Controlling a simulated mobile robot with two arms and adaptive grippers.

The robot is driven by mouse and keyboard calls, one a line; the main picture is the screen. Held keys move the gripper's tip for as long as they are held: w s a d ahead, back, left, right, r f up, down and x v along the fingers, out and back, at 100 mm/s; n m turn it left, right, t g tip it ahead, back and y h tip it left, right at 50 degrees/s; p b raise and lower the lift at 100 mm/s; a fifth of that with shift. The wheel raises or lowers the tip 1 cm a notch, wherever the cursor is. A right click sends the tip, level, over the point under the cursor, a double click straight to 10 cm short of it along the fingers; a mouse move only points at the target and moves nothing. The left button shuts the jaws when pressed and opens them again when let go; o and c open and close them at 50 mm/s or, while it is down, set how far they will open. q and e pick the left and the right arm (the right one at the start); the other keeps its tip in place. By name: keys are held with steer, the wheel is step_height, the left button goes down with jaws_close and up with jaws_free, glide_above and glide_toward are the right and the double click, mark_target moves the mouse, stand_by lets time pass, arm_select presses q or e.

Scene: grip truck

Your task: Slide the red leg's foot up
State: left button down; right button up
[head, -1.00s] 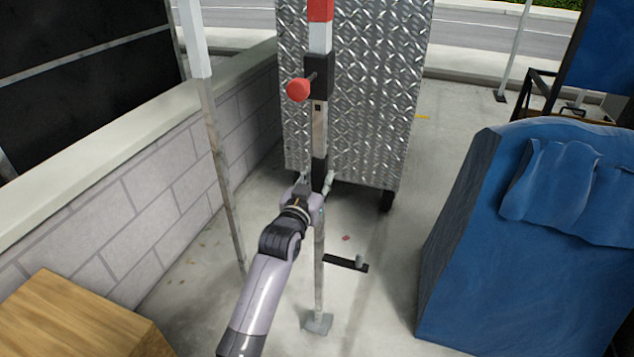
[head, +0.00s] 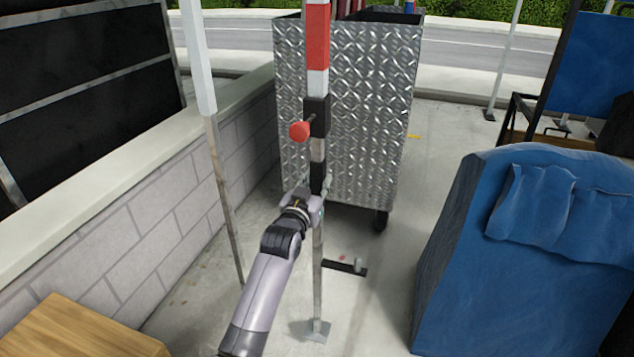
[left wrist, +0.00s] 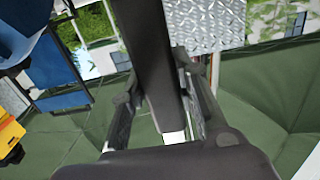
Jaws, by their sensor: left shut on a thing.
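The red leg (head: 316,45) is a striped red-and-white upright post in the middle of the head view. A black collar (head: 316,112) with a red knob (head: 299,131) sits on it. Below the collar a short steel stretch and a black section of the inner leg show. The grey inner leg runs down to a flat square foot (head: 318,331) near the floor; I cannot tell whether it touches. My left gripper (head: 318,196) is shut on the leg at the lower end of the black section. In the left wrist view its fingers (left wrist: 163,104) flank the dark bar. My right gripper is out of view.
A diamond-plate metal box (head: 365,110) on casters stands just behind the leg. A low block wall (head: 130,210) and a thin second post (head: 223,190) are left, a wooden box (head: 75,330) front left. A blue covered object (head: 520,270) stands right. A black crank (head: 345,267) shows behind the leg.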

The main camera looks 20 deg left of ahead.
arm_select(q)
steer(key=shift+r, duration=0.6)
steer(key=c, duration=1.6)
jaws_free()
steer(key=o, duration=0.4)
steer(key=shift+f, duration=0.3)
steer(key=shift+c, duration=0.2)
steer(key=shift+f, duration=0.1)
steer(key=s, duration=1.2)
steer(key=shift+a, duration=0.2)
